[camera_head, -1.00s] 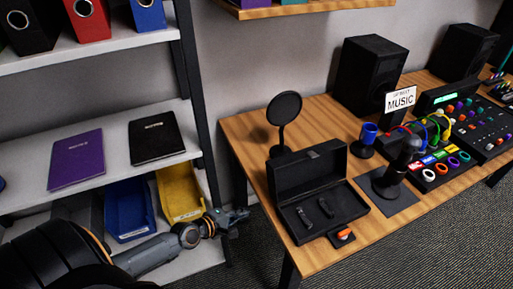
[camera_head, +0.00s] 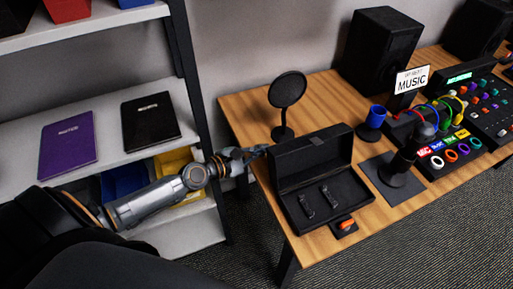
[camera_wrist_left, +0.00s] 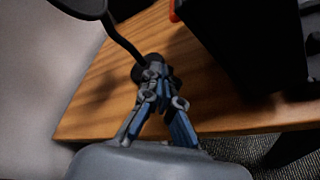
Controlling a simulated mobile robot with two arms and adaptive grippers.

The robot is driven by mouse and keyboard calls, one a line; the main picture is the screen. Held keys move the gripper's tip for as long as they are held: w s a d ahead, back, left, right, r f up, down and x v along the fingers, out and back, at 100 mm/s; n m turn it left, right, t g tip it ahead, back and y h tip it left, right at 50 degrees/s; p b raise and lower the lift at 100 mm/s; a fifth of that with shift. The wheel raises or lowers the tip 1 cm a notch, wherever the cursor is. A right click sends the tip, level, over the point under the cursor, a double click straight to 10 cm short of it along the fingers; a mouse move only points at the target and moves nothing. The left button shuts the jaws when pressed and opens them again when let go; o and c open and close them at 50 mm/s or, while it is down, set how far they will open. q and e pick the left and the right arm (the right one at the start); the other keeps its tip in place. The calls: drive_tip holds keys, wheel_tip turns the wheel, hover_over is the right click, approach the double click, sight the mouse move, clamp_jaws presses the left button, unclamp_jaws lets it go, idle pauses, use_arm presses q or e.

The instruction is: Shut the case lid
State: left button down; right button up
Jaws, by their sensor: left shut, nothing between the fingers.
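The black case (camera_head: 322,198) stands on the wooden table with its lid (camera_head: 312,159) raised at the back. Two small dark items lie in its lined base. My left gripper (camera_head: 264,149) is shut and empty at the table's left edge, just left of the lid and apart from it as far as I can tell. In the left wrist view, my left gripper (camera_wrist_left: 155,72) shows its fingers together over the wood, and the dark case (camera_wrist_left: 235,50) is at the right. My right gripper is not in view.
A round pop filter (camera_head: 288,89) stands behind the case. A microphone on a stand (camera_head: 396,168) and a blue cup-like item (camera_head: 376,116) are to its right. A small pad with an orange item (camera_head: 345,225) lies in front. A shelf (camera_head: 190,233) stands left of the table (camera_head: 245,108).

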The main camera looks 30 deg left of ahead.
sight(281, 144)
use_arm(q)
drive_tip(key=x, duration=0.7)
drive_tip(key=shift+a, duration=0.1)
drive_tip(key=r+p, duration=0.1)
drive_tip(key=p, duration=0.1)
drive_tip(key=s+d+r+p, duration=0.1)
drive_tip(key=shift+s+d+r+p, duration=0.15)
drive_tip(key=shift+s+p, duration=0.15)
drive_tip(key=shift+p, duration=0.1)
drive_tip(key=shift+s+d+r+p, duration=0.25)
drive_tip(key=shift+p, duration=0.15)
drive_tip(key=shift+d, duration=0.1)
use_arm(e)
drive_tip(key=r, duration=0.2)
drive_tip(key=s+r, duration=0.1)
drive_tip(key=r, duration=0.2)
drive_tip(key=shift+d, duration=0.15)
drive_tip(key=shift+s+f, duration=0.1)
